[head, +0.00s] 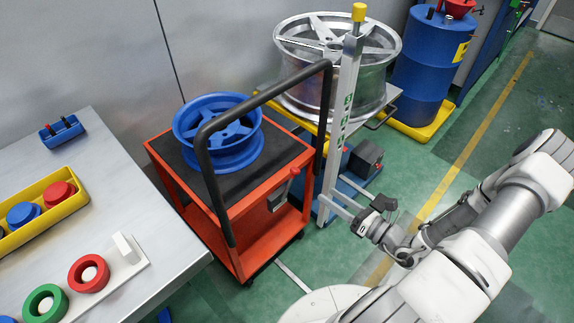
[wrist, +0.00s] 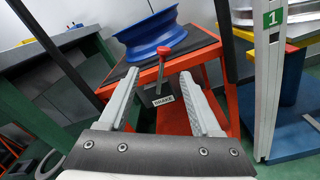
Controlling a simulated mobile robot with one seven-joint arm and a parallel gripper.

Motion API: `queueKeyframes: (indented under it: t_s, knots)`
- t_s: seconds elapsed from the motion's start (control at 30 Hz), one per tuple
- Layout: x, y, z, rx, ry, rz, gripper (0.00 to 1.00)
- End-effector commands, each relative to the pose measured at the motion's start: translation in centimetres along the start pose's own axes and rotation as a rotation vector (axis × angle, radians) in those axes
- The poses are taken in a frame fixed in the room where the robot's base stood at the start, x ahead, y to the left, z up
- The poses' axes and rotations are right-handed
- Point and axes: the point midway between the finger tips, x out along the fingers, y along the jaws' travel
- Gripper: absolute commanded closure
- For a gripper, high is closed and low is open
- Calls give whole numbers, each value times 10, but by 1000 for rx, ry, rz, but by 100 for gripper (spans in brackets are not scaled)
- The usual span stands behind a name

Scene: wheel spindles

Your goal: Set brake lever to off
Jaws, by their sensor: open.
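The brake lever (wrist: 164,52) has a red knob on a thin grey stem. It stands up from a small plate marked BRAKE (wrist: 163,100) on the side of the orange cart. In the head view the lever (head: 295,172) is small, on the cart's right side, and its stem slants down to the left. My gripper (wrist: 158,78) is open and empty. In the wrist view the lever appears between its two fingers, beyond the tips. In the head view my gripper (head: 373,212) is to the right of the lever and apart from it. No off marking is readable.
The orange cart (head: 225,215) carries a blue wheel rim (head: 218,150) and has a black handle (head: 240,103). A grey post (head: 342,110) stands close between cart and gripper in the head view. A workbench (head: 120,200) is at left. Green floor (head: 325,262) is open in front.

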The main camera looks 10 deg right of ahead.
Motion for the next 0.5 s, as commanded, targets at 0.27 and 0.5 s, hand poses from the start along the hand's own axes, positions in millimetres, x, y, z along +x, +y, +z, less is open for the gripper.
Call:
queueKeyframes:
  t_s: [0.27,0.5]
  knots:
    - [18,-6,-4,27,-22,-22,35]
    - [68,-6,-4,25,-20,-19,35]
